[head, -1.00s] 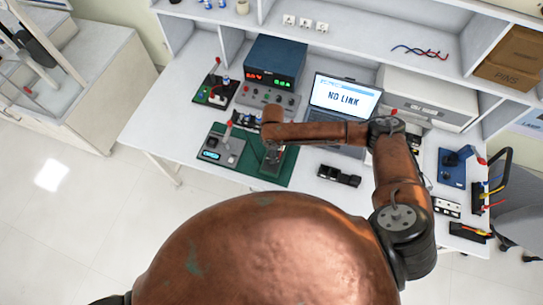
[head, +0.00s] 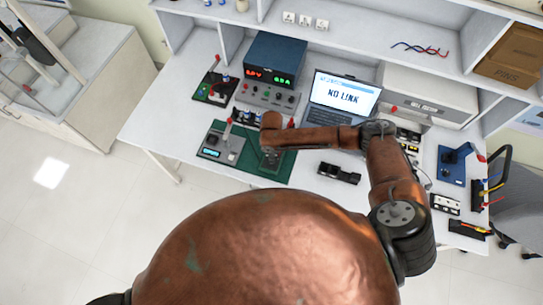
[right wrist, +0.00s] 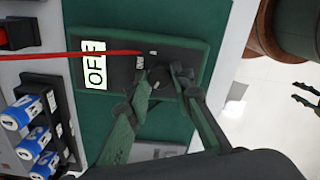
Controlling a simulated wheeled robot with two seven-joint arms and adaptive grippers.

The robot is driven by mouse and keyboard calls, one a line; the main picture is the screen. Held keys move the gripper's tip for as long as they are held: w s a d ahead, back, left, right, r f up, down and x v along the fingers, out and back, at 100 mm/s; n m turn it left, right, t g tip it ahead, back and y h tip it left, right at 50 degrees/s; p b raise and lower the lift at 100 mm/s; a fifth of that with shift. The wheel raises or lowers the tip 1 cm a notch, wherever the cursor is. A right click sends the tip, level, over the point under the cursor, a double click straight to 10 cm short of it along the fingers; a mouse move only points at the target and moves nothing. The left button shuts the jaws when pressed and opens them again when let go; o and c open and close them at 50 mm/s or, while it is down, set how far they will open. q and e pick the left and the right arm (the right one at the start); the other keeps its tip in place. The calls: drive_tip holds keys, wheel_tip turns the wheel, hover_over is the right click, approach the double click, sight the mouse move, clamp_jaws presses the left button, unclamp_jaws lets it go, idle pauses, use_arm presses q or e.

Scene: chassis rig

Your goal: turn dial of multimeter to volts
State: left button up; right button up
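The multimeter (right wrist: 118,72) is a dark box lying on the green mat (right wrist: 215,18). In the head view my right gripper (head: 271,158) is over the mat's right part and covers much of the multimeter.
A red rod or lead (right wrist: 100,53) crosses above the multimeter. Blue cylinders (right wrist: 30,125) stand in a holder behind. A grey device with a lever (head: 220,146) is left on the mat. A black holder (head: 338,173) lies right, and a laptop (head: 343,98) stands behind.

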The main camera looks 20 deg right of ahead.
drive_tip(key=c, duration=0.5)
clamp_jaws()
drive_tip(key=shift+p, duration=0.3)
drive_tip(key=m+p, duration=0.4)
drive_tip(key=shift+r+p, duration=0.15)
drive_tip(key=shift+p, duration=0.2)
drive_tip(key=m+p, duration=0.2)
drive_tip(key=m, duration=0.1)
drive_tip(key=shift+p, duration=0.3)
drive_tip(key=shift+d+m+p, duration=0.1)
drive_tip(key=shift+m+p, duration=0.5)
drive_tip(key=shift+m, duration=0.3)
drive_tip(key=shift+f, duration=0.2)
